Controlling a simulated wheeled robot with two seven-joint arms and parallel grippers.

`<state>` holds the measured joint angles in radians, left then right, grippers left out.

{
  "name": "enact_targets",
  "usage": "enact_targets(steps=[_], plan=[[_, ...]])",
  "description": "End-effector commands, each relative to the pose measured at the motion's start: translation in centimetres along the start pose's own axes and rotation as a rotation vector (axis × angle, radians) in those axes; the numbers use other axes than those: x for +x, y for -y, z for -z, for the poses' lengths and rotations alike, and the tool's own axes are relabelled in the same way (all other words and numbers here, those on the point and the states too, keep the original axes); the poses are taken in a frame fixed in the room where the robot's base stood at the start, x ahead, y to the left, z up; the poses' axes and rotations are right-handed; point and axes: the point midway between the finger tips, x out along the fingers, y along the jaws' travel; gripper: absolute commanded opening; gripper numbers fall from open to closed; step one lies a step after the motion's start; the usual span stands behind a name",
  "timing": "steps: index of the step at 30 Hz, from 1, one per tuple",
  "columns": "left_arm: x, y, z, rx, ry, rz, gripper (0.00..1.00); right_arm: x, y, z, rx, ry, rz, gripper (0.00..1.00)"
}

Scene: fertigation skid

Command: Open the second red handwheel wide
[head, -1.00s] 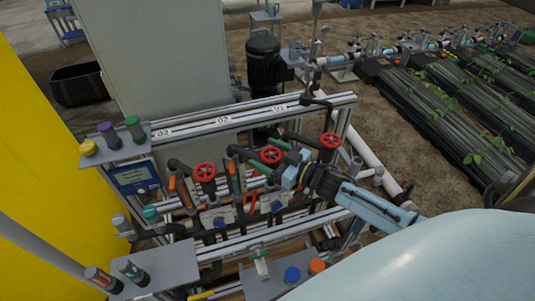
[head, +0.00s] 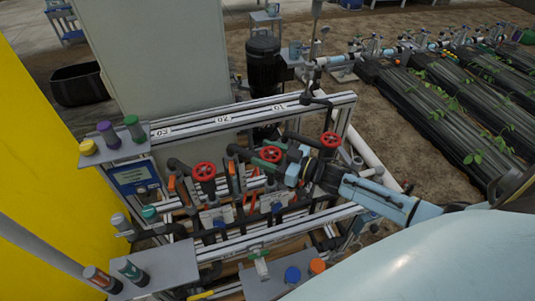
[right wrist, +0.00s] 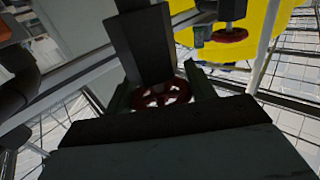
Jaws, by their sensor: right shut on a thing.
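The second red handwheel (head: 270,154) is the middle one of three on the pipe rack, near the 02 label. My right gripper (head: 277,158) reaches it from the right and covers its right side in the head view. In the right wrist view the red wheel (right wrist: 163,97) sits between the two greenish fingers, and the gripper is shut on it. The wheel's near edge is hidden behind the gripper body there. My left gripper is in neither view now.
Another red handwheel (head: 204,171) stands to the left and one (head: 331,140) to the right, close to my right wrist. Black pipes and metal rails (head: 290,225) crowd the space below. A grey shelf (head: 155,265) with small containers is at the lower left.

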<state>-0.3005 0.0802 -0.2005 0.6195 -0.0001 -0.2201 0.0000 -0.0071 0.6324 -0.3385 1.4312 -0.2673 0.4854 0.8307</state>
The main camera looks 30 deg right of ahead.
Motion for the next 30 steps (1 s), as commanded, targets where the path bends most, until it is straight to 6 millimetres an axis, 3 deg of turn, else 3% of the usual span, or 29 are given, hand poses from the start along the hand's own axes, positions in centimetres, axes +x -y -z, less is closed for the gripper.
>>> enact_targets(steps=[9, 10, 15, 25, 30], plan=[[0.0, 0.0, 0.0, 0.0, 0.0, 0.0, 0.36, 0.0, 0.0, 0.0, 0.001, 0.0, 0.012, 0.32], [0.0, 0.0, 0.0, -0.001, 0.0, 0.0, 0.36, 0.0, 0.0, 0.0, 0.001, 0.0, 0.011, 0.57], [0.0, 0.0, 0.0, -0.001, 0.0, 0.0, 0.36, 0.0, 0.0, 0.0, 0.001, 0.001, 0.011, 0.77], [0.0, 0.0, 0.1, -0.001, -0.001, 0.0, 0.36, -0.5, 0.0, -0.1, 0.001, 0.003, 0.011, 0.77], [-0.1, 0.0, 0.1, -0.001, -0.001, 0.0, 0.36, -2.8, 0.0, -0.1, 0.002, 0.005, 0.011, 0.77]])
